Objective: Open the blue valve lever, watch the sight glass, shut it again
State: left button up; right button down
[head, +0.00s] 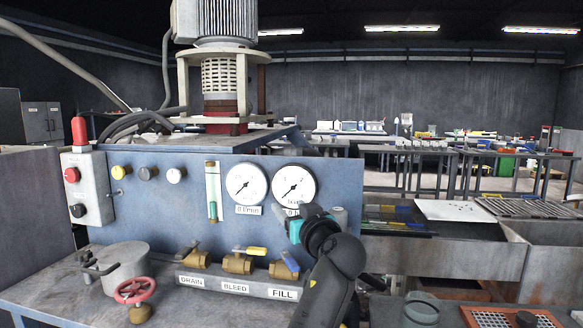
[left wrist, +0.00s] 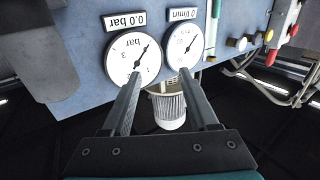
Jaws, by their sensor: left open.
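The blue valve lever (head: 290,261) sits on the brass FILL valve (head: 280,270), the rightmost of three at the foot of the blue panel. It slants down to the right. The sight glass (head: 212,192) is an upright tube left of the gauges, with pale green in its lower part. My left gripper (head: 287,213) is in front of the right gauge's lower edge, above the FILL valve and apart from the blue lever. In the left wrist view its two fingers (left wrist: 175,85) are spread and empty before the gauges. The lever does not show there. My right gripper is not in view.
Two round gauges (head: 246,184) are on the panel. The yellow BLEED lever (head: 254,251) and the DRAIN valve (head: 195,257) stand left of the FILL valve. A red handwheel (head: 134,290) and grey pot (head: 126,266) are at left. A motor (head: 222,70) rises behind.

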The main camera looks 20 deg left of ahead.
pick_arm(q)
notch_tip(320, 180, up, 8)
jog(key=p, duration=0.2)
jog(key=shift+f, duration=0.15)
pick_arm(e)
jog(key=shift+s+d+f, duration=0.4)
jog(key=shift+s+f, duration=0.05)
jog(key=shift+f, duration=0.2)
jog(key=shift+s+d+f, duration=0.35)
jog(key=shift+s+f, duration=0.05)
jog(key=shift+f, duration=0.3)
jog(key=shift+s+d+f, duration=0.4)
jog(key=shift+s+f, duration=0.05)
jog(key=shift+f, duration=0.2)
